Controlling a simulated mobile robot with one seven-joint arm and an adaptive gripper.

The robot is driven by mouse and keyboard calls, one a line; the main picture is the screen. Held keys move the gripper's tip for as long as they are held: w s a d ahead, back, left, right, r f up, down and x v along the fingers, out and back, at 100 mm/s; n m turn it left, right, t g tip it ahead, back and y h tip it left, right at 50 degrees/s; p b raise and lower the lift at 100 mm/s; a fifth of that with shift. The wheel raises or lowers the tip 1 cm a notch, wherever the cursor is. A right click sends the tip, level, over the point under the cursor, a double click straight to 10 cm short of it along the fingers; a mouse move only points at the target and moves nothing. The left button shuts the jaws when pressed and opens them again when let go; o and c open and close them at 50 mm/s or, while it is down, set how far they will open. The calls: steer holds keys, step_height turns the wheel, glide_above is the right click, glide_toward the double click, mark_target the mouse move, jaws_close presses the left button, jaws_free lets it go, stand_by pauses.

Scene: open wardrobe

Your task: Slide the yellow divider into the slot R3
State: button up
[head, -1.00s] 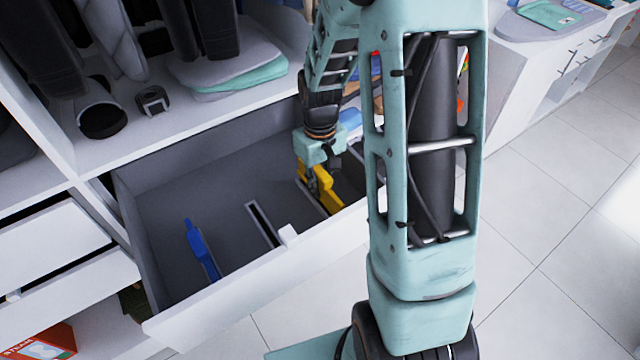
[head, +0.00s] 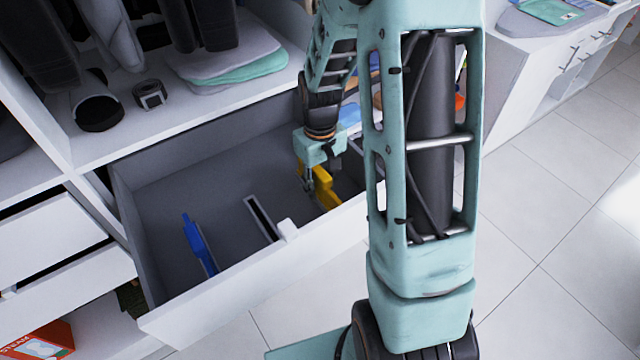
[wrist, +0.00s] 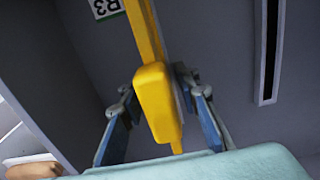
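The yellow divider (head: 325,188) is at the right end of the open drawer, with its thick end up between my fingers. My gripper (head: 310,180) points down and is shut on it; in the wrist view a finger of my gripper (wrist: 155,95) lies on each side of the divider (wrist: 155,100). The label R3 (wrist: 104,7) shows just left of the divider's far end. The slot beside that label is hidden under the divider, so I cannot tell how deep the divider sits.
An empty dark slot (head: 262,218) lies in the drawer's middle. A blue divider (head: 198,244) stands at the left. The drawer's white front wall (head: 235,270) runs close by, with a white tab (head: 288,229) on it. Folded cloths (head: 235,60) lie on the shelf above.

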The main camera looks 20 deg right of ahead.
steer(key=shift+o, duration=0.5)
steer(key=shift+r, duration=0.3)
step_height(320, 180, up, 11)
steer(key=shift+r, duration=0.2)
